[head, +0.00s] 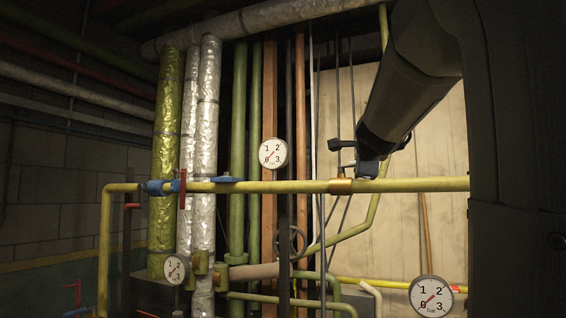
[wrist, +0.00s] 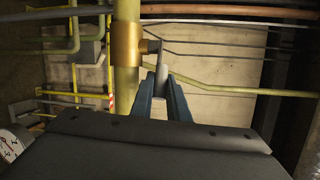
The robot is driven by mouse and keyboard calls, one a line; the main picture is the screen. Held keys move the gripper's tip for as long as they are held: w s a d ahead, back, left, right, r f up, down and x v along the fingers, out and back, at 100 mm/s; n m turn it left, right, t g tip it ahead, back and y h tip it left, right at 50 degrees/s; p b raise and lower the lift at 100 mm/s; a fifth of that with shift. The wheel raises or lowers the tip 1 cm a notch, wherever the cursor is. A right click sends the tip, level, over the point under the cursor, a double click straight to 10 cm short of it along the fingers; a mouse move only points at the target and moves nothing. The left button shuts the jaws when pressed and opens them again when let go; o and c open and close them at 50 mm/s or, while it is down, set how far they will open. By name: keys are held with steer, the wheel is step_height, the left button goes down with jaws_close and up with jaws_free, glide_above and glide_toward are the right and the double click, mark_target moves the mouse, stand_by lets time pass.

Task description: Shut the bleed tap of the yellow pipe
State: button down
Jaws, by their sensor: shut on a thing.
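The yellow pipe (head: 420,185) runs level across the head view and upright in the wrist view (wrist: 126,90). A brass fitting (head: 341,186) sits around it, just left of my gripper (head: 368,167). In the wrist view the same brass body (wrist: 126,46) has a short dark stem on its right. A grey tap lever (wrist: 161,58) comes off that stem and runs between my two blue fingers (wrist: 161,90). My gripper is shut on this lever. The lever's end is hidden between the fingers. In the head view my arm hides most of the tap.
A blue valve (head: 157,187) with a red handle (head: 183,186) and a blue lever (head: 226,180) sit further left on the yellow pipe. Gauges (head: 273,153) hang nearby. Foil-wrapped and green pipes (head: 238,150) stand behind. A pale panel (head: 440,150) backs the right side.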

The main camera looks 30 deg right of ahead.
stand_by(0.3)
steer(key=c, duration=1.7)
jaws_free()
steer(key=shift+w+a, duration=0.1)
steer(key=shift+w, duration=0.1)
steer(key=shift+s, duration=0.15)
steer(key=shift+r, duration=0.1)
